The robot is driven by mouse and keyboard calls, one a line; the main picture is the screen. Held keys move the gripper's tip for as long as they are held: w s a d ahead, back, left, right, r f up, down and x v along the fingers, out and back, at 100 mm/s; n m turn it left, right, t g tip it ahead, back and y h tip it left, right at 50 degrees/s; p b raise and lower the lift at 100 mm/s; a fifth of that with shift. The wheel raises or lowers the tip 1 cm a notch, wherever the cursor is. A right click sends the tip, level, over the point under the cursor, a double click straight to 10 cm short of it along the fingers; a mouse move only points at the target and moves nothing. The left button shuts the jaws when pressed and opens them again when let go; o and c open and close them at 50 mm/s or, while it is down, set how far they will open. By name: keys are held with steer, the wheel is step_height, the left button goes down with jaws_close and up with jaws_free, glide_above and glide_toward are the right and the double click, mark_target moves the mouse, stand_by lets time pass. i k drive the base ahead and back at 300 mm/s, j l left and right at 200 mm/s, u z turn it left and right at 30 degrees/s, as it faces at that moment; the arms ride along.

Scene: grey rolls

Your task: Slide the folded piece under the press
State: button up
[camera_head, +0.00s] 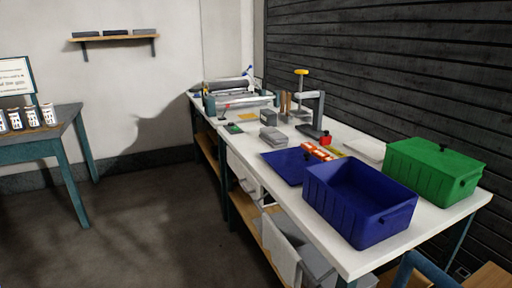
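A small press (319,115) with a grey upright frame and a yellow knob on top stands on the white workbench, toward the wall side. A red part shows at its foot. I cannot tell for sure which thing is the folded piece. A grey flat block or stack (272,137) lies left of the press, apart from it. A pale flat piece (363,150) lies to the right of the press, partly hidden behind the bins. The space under the press is too small to make out. My gripper is not in view.
An open blue bin (358,202) and a green bin (433,168) fill the near end of the workbench (350,258). A dark blue sheet (286,165) and red-orange blocks (318,151) lie beyond them. A roller machine (238,92) stands at the far end. The floor left is clear.

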mark_target(272, 137)
steer(key=i+j+z, duration=0.15)
steer(key=i, duration=0.15)
steer(key=i+j+z, duration=0.1)
steer(key=i, duration=0.15)
steer(key=i+j+z, duration=0.1)
steer(key=i+j, duration=0.55)
steer(key=i+j+z, duration=0.1)
steer(key=i+j, duration=0.5)
steer(key=i+j+z, duration=0.1)
steer(key=i+j, duration=0.5)
steer(key=j, duration=0.25)
